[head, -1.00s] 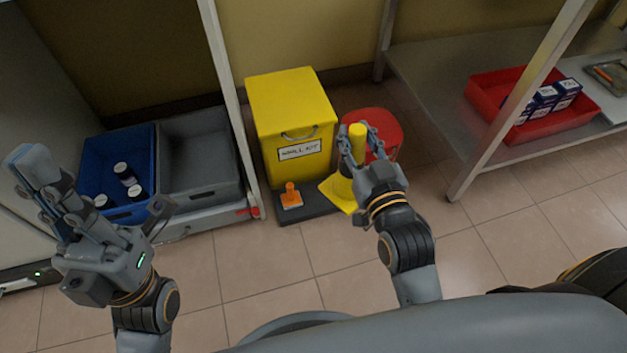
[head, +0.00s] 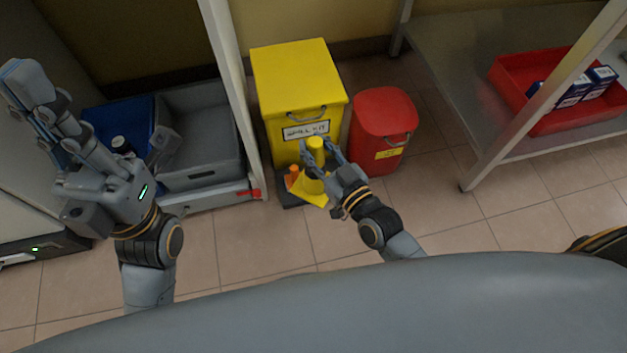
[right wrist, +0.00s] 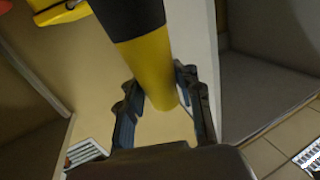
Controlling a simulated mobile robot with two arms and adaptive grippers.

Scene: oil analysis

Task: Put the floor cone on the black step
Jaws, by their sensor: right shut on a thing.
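The yellow floor cone (head: 313,186) is in my right gripper (head: 318,153), which is shut on its upper part. In the head view the cone is roughly upright, its base overlapping the black step (head: 287,201) in front of the yellow spill kit bin. I cannot tell whether its base touches the step. The right wrist view shows the yellow cone part with a black band (right wrist: 155,65) between the fingers. My left gripper (head: 38,105) is raised at the left, away from the cone; its jaw opening is unclear.
The yellow spill kit bin (head: 298,88) stands behind the step, with a red bin (head: 385,110) to its right. A small orange item (head: 293,172) is beside the cone. Blue and grey crates (head: 208,155) stand left; a metal shelf holds a red tray (head: 510,75).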

